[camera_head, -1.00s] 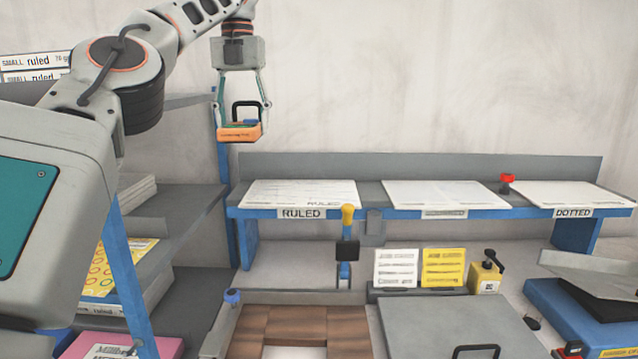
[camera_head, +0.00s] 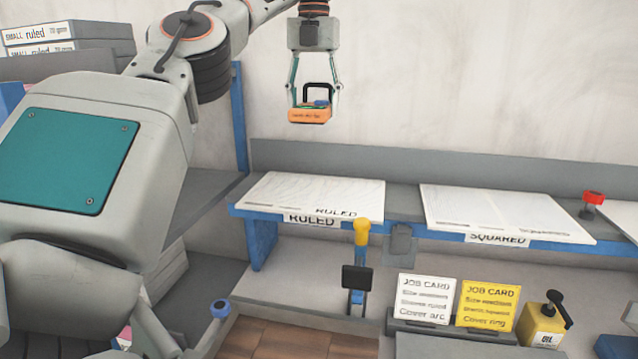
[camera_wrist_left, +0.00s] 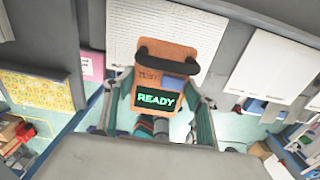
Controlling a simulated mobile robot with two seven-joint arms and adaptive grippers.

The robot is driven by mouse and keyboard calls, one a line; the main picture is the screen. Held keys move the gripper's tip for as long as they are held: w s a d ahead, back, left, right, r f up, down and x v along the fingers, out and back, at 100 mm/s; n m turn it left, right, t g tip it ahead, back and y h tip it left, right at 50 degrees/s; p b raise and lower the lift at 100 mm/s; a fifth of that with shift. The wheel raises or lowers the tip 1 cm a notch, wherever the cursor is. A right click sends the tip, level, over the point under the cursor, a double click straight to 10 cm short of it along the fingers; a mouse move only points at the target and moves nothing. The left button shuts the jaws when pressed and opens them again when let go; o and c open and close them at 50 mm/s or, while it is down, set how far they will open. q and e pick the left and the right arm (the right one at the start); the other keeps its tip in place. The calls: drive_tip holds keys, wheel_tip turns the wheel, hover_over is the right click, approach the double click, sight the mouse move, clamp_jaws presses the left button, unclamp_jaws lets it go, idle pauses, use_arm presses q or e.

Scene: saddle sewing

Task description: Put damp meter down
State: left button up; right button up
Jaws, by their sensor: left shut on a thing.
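The damp meter (camera_head: 309,113) is an orange block with a black loop handle and a blue patch. My left gripper (camera_head: 312,100) is shut on it and holds it in the air in front of the wall, above the ruled sheets on the shelf. In the left wrist view the damp meter (camera_wrist_left: 170,75) shows a dark screen reading READY in green. The fingers of my left gripper (camera_wrist_left: 155,112) stand on both sides of it. My right gripper is not in view.
A blue-edged shelf carries RULED sheets (camera_head: 322,203) and SQUARED sheets (camera_head: 505,213). A red-topped item (camera_head: 592,197) stands beside them. Below are a yellow-topped lever (camera_head: 361,235), white (camera_head: 424,298) and yellow (camera_head: 488,304) job cards, and an oil can (camera_head: 541,322).

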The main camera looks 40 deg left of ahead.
sight(315, 195)
use_arm(q)
wheel_tip(315, 195, down, 18)
drive_tip(key=shift+w+f, duration=0.1)
idle(0.5)
drive_tip(key=shift+d, duration=0.1)
drive_tip(key=o, duration=1.3)
wheel_tip(315, 195, up, 12)
